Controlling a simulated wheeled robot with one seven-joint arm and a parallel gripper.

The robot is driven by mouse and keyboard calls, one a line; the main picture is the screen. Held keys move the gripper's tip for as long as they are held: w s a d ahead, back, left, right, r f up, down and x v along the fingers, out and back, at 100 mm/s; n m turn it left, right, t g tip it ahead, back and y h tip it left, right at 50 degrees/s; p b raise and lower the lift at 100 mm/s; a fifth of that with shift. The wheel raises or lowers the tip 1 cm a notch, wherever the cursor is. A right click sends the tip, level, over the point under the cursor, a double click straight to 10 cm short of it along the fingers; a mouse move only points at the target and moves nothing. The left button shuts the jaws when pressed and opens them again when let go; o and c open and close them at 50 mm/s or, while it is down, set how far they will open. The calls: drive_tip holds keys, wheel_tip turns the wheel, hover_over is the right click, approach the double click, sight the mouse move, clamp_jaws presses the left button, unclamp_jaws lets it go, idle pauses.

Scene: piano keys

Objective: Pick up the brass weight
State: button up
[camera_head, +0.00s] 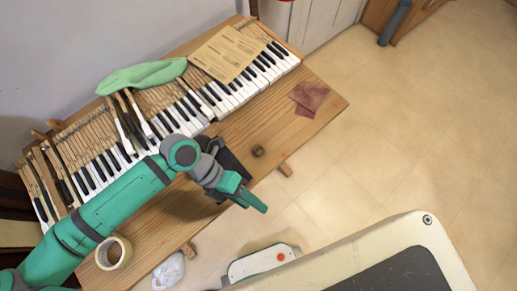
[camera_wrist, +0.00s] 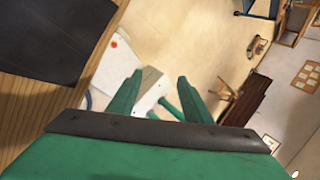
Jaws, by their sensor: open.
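The brass weight (camera_head: 258,151) is a small, dark brownish round piece on the wooden bench (camera_head: 222,128), near its front edge in the head view. My gripper (camera_head: 256,204) is past the bench's front edge, below the weight in the picture and apart from it. In the wrist view my gripper (camera_wrist: 157,98) shows two green fingers spread apart with nothing between them. The weight does not show in the wrist view.
A piano keyboard (camera_head: 225,103) lies along the bench, with paper (camera_head: 226,53) and a green cloth (camera_head: 142,76) on it. A tape roll (camera_head: 114,252) sits at lower left. A dark cloth (camera_head: 232,163) lies beneath my wrist.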

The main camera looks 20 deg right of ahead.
sight(259, 149)
drive_tip(key=w+d+m+y, duration=0.1)
drive_tip(key=w, duration=0.1)
drive_tip(key=w+m+t+y, duration=0.1)
drive_tip(key=w, duration=0.2)
drive_tip(key=w+d+r+m+t+y, duration=0.1)
drive_tip(key=w, duration=0.2)
drive_tip(key=shift+w+d+m+y, duration=0.2)
drive_tip(key=shift+d+m+y, duration=0.1)
drive_tip(key=shift+y, duration=0.1)
drive_tip(key=w+d+r+m+t+y, duration=0.2)
drive_tip(key=w+d+r+t, duration=0.2)
drive_tip(key=w+d, duration=0.3)
drive_tip(key=shift+w+a+f, duration=0.1)
drive_tip(key=shift+w+f, duration=0.1)
drive_tip(key=shift+f, duration=1.55)
drive_tip(key=shift+w+a+f, duration=0.1)
drive_tip(key=shift+w+f, duration=0.15)
drive_tip(key=shift+f, duration=1.55)
drive_tip(key=shift+w+a+f, duration=0.1)
drive_tip(key=shift+w+f, duration=0.1)
drive_tip(key=shift+f, duration=1.55)
drive_tip(key=shift+c, duration=0.3)
clamp_jaws()
drive_tip(key=shift+r, duration=0.2)
